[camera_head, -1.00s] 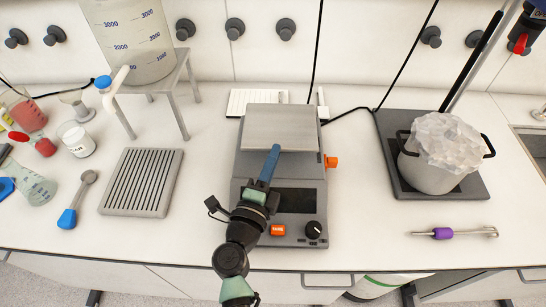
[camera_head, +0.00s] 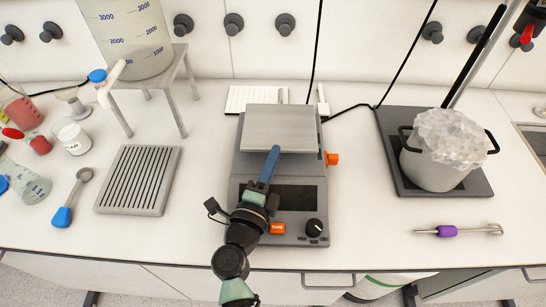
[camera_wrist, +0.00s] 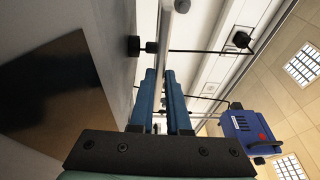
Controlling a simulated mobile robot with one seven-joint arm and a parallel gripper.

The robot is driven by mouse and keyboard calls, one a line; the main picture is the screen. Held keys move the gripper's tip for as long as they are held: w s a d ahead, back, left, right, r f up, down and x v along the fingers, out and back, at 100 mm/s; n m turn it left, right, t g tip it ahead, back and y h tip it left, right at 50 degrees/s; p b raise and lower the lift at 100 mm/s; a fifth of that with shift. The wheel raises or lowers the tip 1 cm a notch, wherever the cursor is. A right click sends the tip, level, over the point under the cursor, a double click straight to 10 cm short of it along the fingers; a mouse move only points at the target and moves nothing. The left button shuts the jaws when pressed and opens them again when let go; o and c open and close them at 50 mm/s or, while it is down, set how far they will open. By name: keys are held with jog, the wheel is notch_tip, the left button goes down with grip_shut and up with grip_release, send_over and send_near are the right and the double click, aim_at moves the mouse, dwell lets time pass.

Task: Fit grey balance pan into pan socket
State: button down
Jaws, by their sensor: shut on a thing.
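The grey balance pan (camera_head: 277,128) is a flat, square plate over the rear of the dark grey balance (camera_head: 312,194). My gripper (camera_head: 274,150) is shut on the pan's near edge, its blue fingers reaching in from the front. In the wrist view, the fingers (camera_wrist: 166,90) close around a thin grey strip, which looks like the pan seen edge-on. The pan socket is hidden under the pan. I cannot tell whether the pan touches the balance or hovers just above it.
An orange knob (camera_head: 332,159) sticks out on the balance's right side. A slotted grey rack (camera_head: 139,180) lies to the left. A pot (camera_head: 432,168) heaped with ice stands on a dark base to the right. A purple-handled tool (camera_head: 446,231) lies in front of it.

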jog(key=shift+f+b, duration=0.85)
jog(key=shift+f, duration=0.25)
dwell(0.6)
